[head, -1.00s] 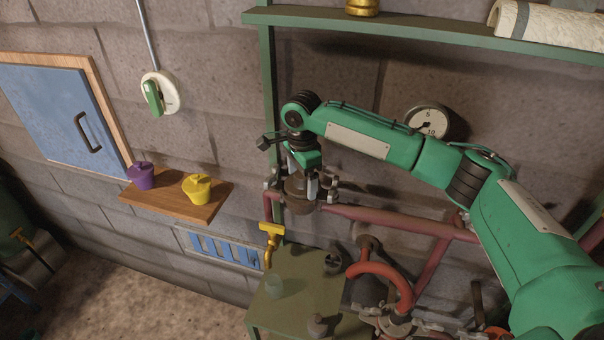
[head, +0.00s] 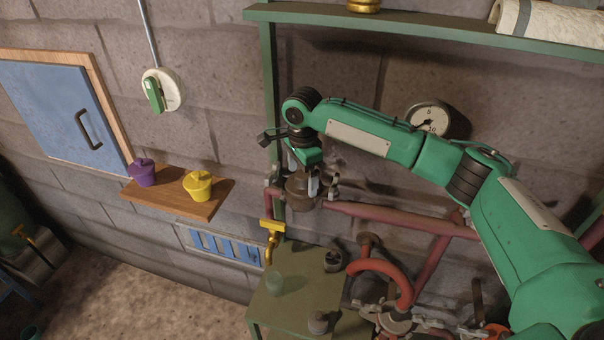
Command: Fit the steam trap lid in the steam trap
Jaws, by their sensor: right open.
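The steam trap (head: 303,195) looks like a dark brown round body on the red pipe, with small grey clamps at its sides. I cannot make out the steam trap lid for certain; the top of the trap is partly hidden by the fingers. My left gripper is not in view.
A green table (head: 300,287) below holds a glass (head: 275,284) and small grey metal parts. A yellow tap (head: 270,240) stands close by. A wooden shelf (head: 178,202) holds purple (head: 142,172) and yellow (head: 198,186) pots. A green shelf (head: 420,33) runs above my arm.

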